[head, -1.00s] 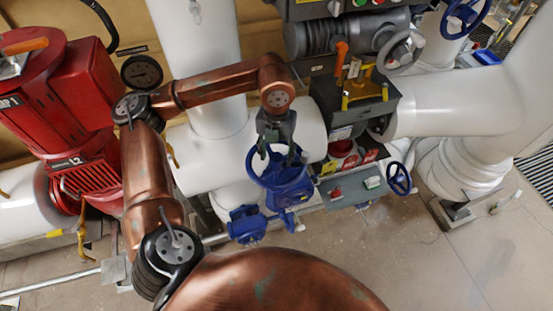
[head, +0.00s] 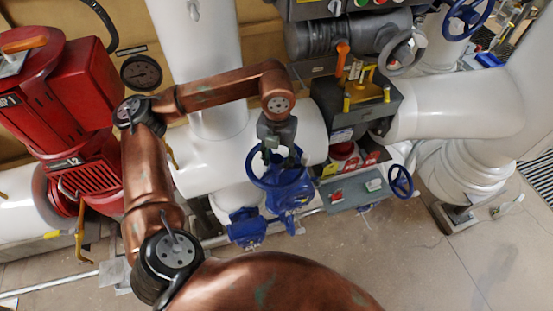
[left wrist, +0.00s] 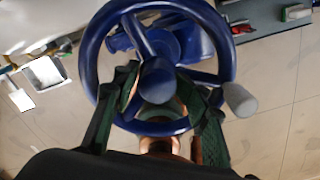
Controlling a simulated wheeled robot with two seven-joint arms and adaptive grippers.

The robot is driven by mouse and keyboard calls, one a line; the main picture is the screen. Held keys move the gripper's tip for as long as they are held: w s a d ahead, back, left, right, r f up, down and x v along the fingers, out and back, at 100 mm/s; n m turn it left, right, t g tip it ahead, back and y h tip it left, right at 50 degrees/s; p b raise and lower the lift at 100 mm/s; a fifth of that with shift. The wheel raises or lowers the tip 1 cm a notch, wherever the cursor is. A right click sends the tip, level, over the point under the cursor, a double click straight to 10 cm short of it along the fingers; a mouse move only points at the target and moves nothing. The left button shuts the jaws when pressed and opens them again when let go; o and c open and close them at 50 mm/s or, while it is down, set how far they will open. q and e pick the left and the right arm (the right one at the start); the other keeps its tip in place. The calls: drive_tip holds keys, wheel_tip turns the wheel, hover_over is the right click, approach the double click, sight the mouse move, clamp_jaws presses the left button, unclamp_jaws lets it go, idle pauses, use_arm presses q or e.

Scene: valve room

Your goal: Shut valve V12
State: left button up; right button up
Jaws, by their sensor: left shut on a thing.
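A blue handwheel (head: 277,184) sits on a blue valve body (head: 292,196) below the white pipe; I can read no V12 tag on it. In the left wrist view the handwheel (left wrist: 88,62) fills the upper middle, with its round hub (left wrist: 157,80), spokes and a pale grey knob (left wrist: 239,100) on the right of its rim. My left gripper (head: 281,156) is at the wheel. In the left wrist view its two dark fingers (left wrist: 166,92) reach inside the rim, either side of the hub, and are shut on the wheel's middle. The exact contact is partly hidden. My right gripper is out of view.
A dark control box (head: 352,105) with an orange lever and yellow handles stands right of the wheel. A smaller blue handwheel (head: 400,180) and a grey handwheel (head: 402,52) are further right. A red pump (head: 75,100) stands left. The floor in front is clear.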

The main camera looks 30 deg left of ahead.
use_arm(q)
drive_tip(key=shift+s+a+f, duration=0.15)
drive_tip(key=shift+a+f, duration=0.05)
drive_tip(key=shift+f, duration=0.05)
drive_tip(key=shift+c, duration=0.6)
